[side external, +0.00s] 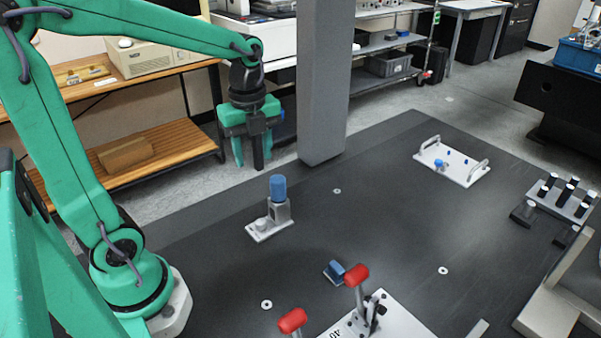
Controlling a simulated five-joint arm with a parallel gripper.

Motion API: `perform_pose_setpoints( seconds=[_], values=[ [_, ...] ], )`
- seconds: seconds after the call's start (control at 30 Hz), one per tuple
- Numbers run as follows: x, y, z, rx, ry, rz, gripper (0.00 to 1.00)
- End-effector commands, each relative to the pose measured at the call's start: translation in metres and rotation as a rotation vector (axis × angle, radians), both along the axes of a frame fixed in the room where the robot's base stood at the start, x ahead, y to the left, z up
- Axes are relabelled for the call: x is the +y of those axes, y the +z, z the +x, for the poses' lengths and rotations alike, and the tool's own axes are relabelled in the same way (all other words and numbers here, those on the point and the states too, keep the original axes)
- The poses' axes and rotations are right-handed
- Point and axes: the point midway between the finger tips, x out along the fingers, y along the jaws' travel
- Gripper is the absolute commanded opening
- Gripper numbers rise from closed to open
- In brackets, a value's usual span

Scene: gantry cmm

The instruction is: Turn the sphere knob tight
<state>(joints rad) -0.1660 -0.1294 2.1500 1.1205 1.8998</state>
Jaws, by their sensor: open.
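I cannot tell for sure which part is the sphere knob. A grey fixture stands on a pale base plate (260,232) left of centre, with an upright blue cylinder (278,188) on top and a small pale round knob (262,224) at its foot. A white plate (465,172) with two handles, farther back right, carries a small blue knob (438,163). My gripper (250,160) points down, open, with nothing visible between its fingers. In the picture it is above and slightly left of the grey fixture, apart from it.
A grey column (324,80) stands right of my gripper. Red-handled clamps (356,275) on a pale plate and a small blue block (336,272) are in front. A rack of dark pegs (567,195) is at the right. The middle of the dark table (390,220) is mostly clear.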

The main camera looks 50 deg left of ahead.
Motion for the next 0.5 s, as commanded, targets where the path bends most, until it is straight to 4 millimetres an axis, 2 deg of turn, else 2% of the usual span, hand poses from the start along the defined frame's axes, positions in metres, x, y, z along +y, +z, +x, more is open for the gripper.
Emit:
perform_pose_setpoints(
  seconds=[0.5],
  values=[
    [0.0002, 0.0000, -0.0004, 0.000, 0.726, 0.000, 0.45]
  ],
)
